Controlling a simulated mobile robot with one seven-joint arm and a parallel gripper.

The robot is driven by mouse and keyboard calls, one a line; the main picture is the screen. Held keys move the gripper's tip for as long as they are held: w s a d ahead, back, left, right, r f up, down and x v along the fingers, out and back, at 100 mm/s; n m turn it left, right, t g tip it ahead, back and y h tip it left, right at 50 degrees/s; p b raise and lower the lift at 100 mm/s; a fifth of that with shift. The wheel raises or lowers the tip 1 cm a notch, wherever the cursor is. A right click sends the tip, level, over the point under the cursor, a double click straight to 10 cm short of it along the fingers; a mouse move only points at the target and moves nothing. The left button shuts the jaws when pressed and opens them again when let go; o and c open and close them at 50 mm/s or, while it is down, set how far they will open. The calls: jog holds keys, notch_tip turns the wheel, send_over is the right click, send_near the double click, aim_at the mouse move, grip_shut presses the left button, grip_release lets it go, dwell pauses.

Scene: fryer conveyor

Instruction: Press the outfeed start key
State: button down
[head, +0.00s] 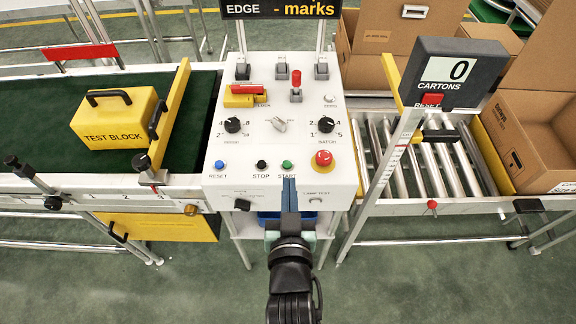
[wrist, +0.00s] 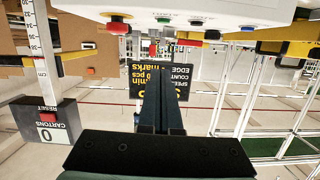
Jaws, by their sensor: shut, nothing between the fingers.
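A white control panel (head: 262,185) stands between two conveyors. Near its front edge is a green key (head: 287,164) labelled START, with a black STOP key (head: 261,165) and a blue RESET key (head: 220,165) to its left. A red mushroom button (head: 323,159) on yellow is to its right. My gripper (head: 289,183) is shut and empty, its tips just below the green key in the head view; contact cannot be told. In the wrist view the scene is upside down; the shut fingers (wrist: 161,92) point toward the panel edge, with the green key (wrist: 163,20) apart from them.
Knobs and switches, including a red-tipped lever (head: 296,80), fill the upper panel. A yellow test block (head: 112,122) sits on the left belt. A counter (head: 455,72) reading 0 stands over the right rollers (head: 430,160). Cardboard boxes (head: 535,120) are at right.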

send_over(288, 169)
jog(key=v, duration=0.2)
notch_tip(288, 169, down, 2)
jog(key=shift+w+f, duration=0.1)
jog(key=shift+w, duration=0.05)
notch_tip(288, 169, down, 3)
jog(key=shift+r, duration=0.15)
jog(key=shift+f, duration=0.7)
notch_tip(288, 169, down, 2)
jog(key=shift+b, duration=1)
jog(key=shift+f, duration=0.1)
notch_tip(288, 169, up, 5)
jog(key=p, duration=0.3)
jog(key=shift+w+p, duration=0.1)
jog(key=shift+p, duration=0.2)
jog(key=v, duration=1)
jog(key=shift+b, duration=0.3)
